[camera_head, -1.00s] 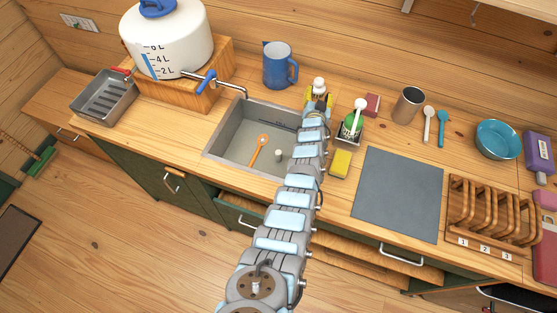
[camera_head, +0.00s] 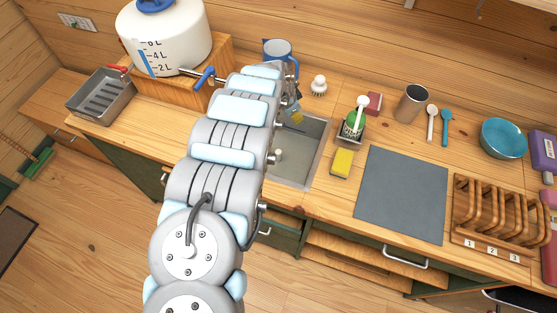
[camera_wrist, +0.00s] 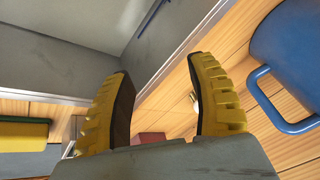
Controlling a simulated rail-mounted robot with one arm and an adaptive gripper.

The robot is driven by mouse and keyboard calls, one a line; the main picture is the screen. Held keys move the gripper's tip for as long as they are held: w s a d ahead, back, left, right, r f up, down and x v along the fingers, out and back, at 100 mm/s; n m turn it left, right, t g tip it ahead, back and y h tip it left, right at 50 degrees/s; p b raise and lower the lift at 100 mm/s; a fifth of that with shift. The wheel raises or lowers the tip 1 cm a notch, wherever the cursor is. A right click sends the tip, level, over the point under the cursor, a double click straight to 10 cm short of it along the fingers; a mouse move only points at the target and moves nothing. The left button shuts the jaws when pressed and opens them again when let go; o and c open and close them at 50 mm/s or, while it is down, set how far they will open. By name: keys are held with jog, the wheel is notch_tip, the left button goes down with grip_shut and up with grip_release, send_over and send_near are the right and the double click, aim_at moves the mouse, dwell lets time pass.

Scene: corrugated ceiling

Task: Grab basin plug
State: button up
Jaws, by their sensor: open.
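The basin plug, a small pale knob, seems to show in the head view (camera_head: 279,154) on the sink floor, right beside my arm's edge. The grey metal sink (camera_head: 312,155) is half covered by my arm. My gripper (camera_head: 296,115) is over the back part of the sink, with a yellow finger showing. In the wrist view my gripper (camera_wrist: 163,100) has its two yellow ribbed fingers spread apart with nothing held between them. The sink (camera_wrist: 60,55) fills the upper left there; no plug is visible in that view.
A blue jug (camera_head: 278,48) stands behind the sink, close to my gripper; it also shows in the wrist view (camera_wrist: 295,60). The tap is mostly hidden.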

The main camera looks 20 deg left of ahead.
jog(key=s+a+r+m+g+b, duration=0.1)
jog(key=s+a+g, duration=0.1)
jog(key=s, duration=0.4)
jog(key=s+a+r+g, duration=0.2)
jog(key=s, duration=0.3)
jog(key=b, duration=0.1)
send_near(278, 152)
jog(key=shift+w+a+f, duration=0.1)
jog(key=shift+w+f, duration=0.05)
jog(key=shift+f, duration=1)
jog(key=shift+w+a+f, duration=0.1)
jog(key=shift+f, duration=1.05)
jog(key=shift+w+a+f, duration=0.1)
jog(key=shift+w+f, duration=0.05)
jog(key=shift+f, duration=0.95)
jog(key=shift+f, duration=0.1)
jog(key=shift+w+d+f+p, duration=0.15)
jog(key=shift+d+f, duration=0.15)
jog(key=shift+f, duration=0.5)
jog(key=shift+d+f+p, duration=0.15)
jog(key=shift+d+f, duration=0.2)
jog(key=shift+f, duration=1.35)
